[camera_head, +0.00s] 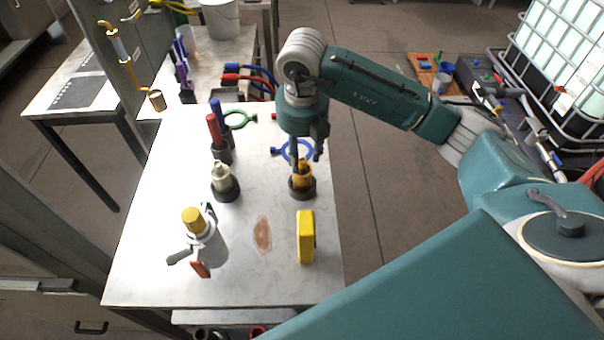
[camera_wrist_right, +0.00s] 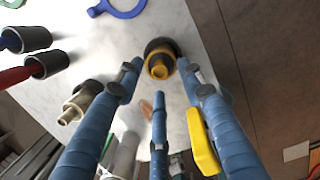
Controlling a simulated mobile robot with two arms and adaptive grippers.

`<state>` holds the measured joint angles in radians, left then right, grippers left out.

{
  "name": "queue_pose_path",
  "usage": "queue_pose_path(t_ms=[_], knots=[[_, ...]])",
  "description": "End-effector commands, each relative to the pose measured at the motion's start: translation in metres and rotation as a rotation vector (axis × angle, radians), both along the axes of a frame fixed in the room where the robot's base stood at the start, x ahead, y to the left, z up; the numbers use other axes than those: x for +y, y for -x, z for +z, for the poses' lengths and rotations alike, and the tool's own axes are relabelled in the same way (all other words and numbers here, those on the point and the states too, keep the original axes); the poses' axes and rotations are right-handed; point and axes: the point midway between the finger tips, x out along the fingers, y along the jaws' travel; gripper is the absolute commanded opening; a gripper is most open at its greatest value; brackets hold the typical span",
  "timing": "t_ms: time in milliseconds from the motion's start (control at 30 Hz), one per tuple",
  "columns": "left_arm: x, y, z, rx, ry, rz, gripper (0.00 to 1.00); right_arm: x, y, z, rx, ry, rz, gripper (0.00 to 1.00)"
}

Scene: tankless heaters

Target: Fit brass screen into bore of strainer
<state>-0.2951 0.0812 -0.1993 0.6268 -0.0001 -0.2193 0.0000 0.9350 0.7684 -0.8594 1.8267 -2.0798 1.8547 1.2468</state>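A yellow-brass cylindrical piece (camera_head: 302,176), which looks like the brass screen, stands upright in a dark round holder (camera_head: 302,194) near the table's right edge. In the right wrist view the brass piece (camera_wrist_right: 160,66) shows its ring-like open top. My right gripper (camera_head: 308,154) is right above it, pointing down. In the wrist view its blue fingers (camera_wrist_right: 160,80) are spread around the piece, with gaps visible. A grey metal body with a yellow top (camera_head: 203,238) and a lever, possibly the strainer, stands at the front left of the table. My left gripper is not in view.
A yellow block (camera_head: 306,237) stands in front of the holder. A pale fitting (camera_head: 224,180) in a dark holder and red and blue handled tools (camera_head: 216,132) are to the left. A blue ring tool (camera_head: 292,150) lies behind the gripper.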

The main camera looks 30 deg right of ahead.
Motion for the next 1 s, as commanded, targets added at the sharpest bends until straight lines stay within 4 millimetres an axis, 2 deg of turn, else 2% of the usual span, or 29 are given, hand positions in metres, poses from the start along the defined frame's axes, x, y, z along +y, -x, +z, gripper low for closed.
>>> queue_pose_path(t_ms=[33,167,400,600,1000], knots=[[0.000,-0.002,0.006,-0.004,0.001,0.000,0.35,-0.001,0.000,-0.005,0.004,-0.001,-0.002,0.38],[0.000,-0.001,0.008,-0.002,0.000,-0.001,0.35,-0.001,-0.002,-0.017,0.001,-0.001,-0.002,0.38],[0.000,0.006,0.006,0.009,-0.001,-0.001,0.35,-0.001,-0.003,-0.020,-0.002,-0.002,-0.002,0.38],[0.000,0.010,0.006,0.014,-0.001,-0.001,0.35,-0.001,-0.003,-0.019,-0.002,-0.002,-0.002,0.00],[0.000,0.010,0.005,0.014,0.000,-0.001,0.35,-0.001,-0.003,-0.018,-0.003,-0.002,-0.002,0.00]])
